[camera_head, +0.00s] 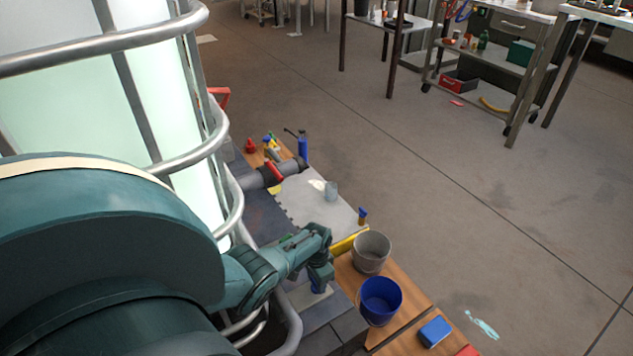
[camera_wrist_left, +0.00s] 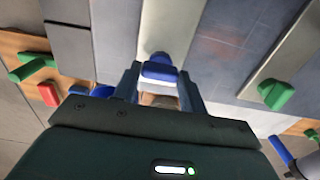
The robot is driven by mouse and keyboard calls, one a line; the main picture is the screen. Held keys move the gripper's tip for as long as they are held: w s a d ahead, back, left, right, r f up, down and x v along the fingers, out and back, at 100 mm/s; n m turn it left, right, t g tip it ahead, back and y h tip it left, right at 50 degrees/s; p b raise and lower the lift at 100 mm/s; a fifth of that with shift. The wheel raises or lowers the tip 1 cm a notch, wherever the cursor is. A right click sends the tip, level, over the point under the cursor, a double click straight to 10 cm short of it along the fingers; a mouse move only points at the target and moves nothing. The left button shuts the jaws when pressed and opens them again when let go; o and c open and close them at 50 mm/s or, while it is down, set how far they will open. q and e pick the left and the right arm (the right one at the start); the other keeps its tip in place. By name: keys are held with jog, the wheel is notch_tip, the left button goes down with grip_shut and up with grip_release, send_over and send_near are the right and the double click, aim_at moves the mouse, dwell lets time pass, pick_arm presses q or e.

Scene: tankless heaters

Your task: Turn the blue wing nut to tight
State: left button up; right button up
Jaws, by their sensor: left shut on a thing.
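The blue wing nut (camera_wrist_left: 160,70) sits at the end of a pale metal strip in the left wrist view. My left gripper (camera_wrist_left: 161,84) has one finger on each side of it and is shut on it. The fingertips hide the wing nut's ends, and I cannot tell how tight it is. In the head view my left gripper (camera_head: 319,280) reaches down beside the bench, and the wing nut is mostly hidden there. My right gripper is in neither view.
A green knob (camera_wrist_left: 276,94) sits on another pale strip to the right. Another green piece (camera_wrist_left: 31,66) and a red piece (camera_wrist_left: 47,94) lie left. A grey bucket (camera_head: 371,252), a blue bucket (camera_head: 380,300) and a blue box (camera_head: 435,331) stand near my arm. Metal railings (camera_head: 180,160) rise left.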

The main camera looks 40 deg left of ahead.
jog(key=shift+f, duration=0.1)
pick_arm(q)
jog(key=o, duration=1)
jog(key=shift+r+p, duration=0.35)
notch_tip(320, 180, up, 6)
jog(key=p, duration=0.6)
jog(key=shift+r, duration=0.15)
notch_tip(320, 180, up, 6)
jog(key=p, duration=0.6)
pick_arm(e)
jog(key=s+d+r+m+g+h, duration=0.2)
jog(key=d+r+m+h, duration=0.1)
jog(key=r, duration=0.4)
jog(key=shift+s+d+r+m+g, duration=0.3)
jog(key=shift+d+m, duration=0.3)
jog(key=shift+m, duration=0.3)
